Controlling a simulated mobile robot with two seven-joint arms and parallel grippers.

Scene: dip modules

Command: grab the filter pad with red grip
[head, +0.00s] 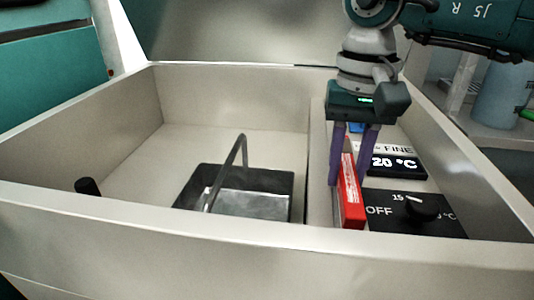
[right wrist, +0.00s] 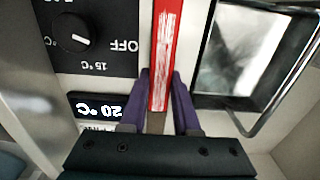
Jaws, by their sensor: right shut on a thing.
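The filter pad with red grip (head: 350,192) is at the right side of the open basin, upright and narrow, beside the control panel. My right gripper (head: 350,180) points down with its purple fingers on either side of the red grip and is shut on it. In the right wrist view the red grip (right wrist: 165,55) runs between the fingertips (right wrist: 168,88). The pad's lower part is hidden. My left gripper is not in view.
A dark panel with a knob (head: 420,208) and a lit temperature display (head: 395,162) sit right of the grip. A dark tray with a wire handle (head: 240,185) lies to its left.

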